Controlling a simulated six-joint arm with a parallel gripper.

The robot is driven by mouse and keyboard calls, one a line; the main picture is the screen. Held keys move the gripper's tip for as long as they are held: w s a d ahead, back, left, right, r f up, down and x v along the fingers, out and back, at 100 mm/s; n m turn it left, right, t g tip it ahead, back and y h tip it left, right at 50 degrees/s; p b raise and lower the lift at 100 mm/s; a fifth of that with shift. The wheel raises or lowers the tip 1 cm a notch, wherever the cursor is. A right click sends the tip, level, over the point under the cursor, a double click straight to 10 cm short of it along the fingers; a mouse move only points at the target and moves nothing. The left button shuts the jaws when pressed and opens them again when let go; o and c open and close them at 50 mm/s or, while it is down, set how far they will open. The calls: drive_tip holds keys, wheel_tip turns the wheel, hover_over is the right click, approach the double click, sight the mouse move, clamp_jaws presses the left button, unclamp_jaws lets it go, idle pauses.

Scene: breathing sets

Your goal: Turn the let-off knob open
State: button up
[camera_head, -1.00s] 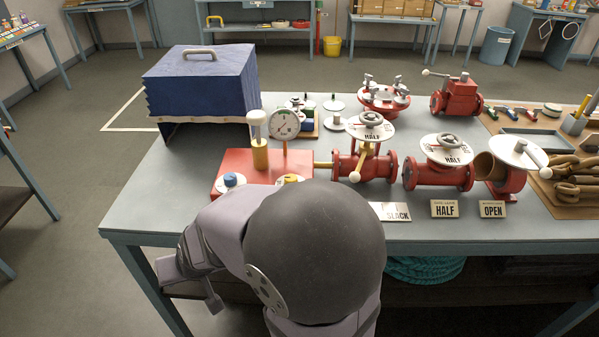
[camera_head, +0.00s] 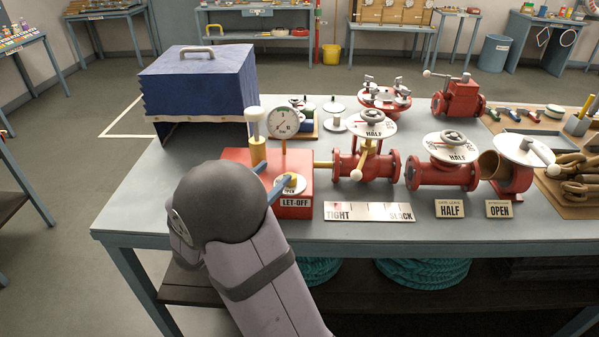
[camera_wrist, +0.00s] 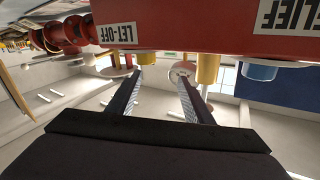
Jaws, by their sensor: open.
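The let-off knob (camera_head: 291,183) is yellow on a pale dial plate lettered OPEN, on top of the red box (camera_head: 230,158) above its LET-OFF label (camera_head: 295,202). My gripper (camera_head: 255,178) is open and empty, its blue-grey fingers apart. One finger is close to the left side of the knob; the other is farther left over the box. In the wrist view, the scene looks upside down: the LET-OFF label (camera_wrist: 122,33) is above a yellow knob (camera_wrist: 146,57) near the left fingertip. Touch is not clear. My arm hides the box's front left and the blue knob.
A gauge (camera_head: 284,123) and a white-topped yellow post (camera_head: 256,140) stand behind the knob. Red valves (camera_head: 440,172) stand to the right. A TIGHT–SLACK plate (camera_head: 369,212) lies in front. A blue cover (camera_head: 200,80) stands back left. The near table edge is clear.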

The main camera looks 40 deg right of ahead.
sight(300, 176)
drive_tip(key=shift+s+d+f+n+g, duration=0.5)
drive_tip(key=shift+s+d+f+g, duration=0.15)
drive_tip(key=shift+d+f, duration=0.5)
drive_tip(key=shift+d, duration=0.2)
drive_tip(key=shift+d+r, duration=0.1)
drive_tip(key=shift+d, duration=0.3)
drive_tip(key=shift+p+x, duration=0.95)
drive_tip(key=shift+x, duration=2.25)
drive_tip(key=shift+c, duration=0.5)
drive_tip(key=c, duration=0.9)
